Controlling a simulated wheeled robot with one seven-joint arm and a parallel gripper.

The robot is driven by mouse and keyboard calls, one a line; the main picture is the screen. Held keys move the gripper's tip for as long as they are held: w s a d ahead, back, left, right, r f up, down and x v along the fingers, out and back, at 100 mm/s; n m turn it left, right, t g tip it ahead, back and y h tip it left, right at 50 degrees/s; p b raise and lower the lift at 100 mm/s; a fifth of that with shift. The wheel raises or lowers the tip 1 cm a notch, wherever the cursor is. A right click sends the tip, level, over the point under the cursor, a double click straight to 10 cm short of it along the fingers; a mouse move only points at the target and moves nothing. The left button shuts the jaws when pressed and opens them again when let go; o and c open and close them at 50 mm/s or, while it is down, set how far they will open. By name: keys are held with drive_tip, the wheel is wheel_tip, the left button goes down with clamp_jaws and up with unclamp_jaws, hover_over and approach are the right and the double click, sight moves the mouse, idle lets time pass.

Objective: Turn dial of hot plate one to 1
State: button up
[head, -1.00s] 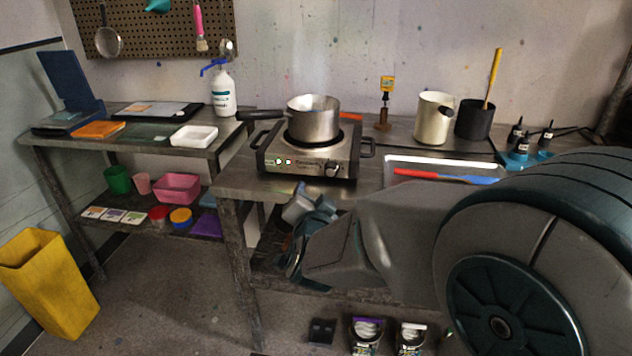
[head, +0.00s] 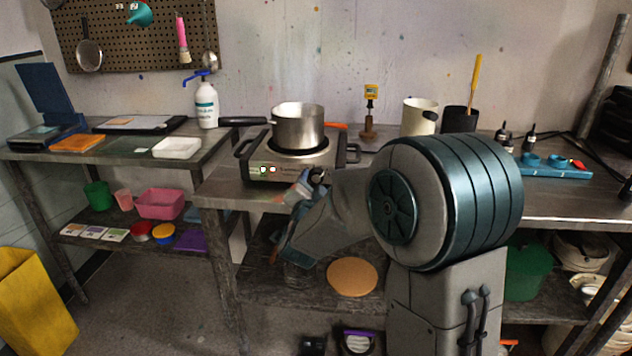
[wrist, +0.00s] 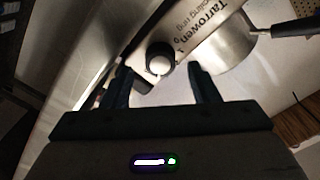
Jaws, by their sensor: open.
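The hot plate (head: 290,168) stands on the counter with a metal pot (head: 298,128) on top. Its front panel also shows in the wrist view (wrist: 200,38), with printed lettering. Its round dark dial with a pale face (wrist: 160,62) is on that panel. My gripper (head: 303,186) is just in front of the panel's right end and partly hides the dial in the head view. In the wrist view my gripper (wrist: 160,86) is open and empty, with one finger on each side of the dial in the picture. I cannot tell whether the fingers touch the dial, nor read its setting.
The pot's long black handle (head: 243,121) points left. A white jug (head: 417,118), a dark pot (head: 458,119) and a small stand with a yellow label (head: 369,112) are at the back right. The counter edge (head: 225,203) is just below the hot plate.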

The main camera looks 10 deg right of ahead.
sight(317, 176)
drive_tip(key=shift+x, duration=1.3)
drive_tip(key=c, duration=1)
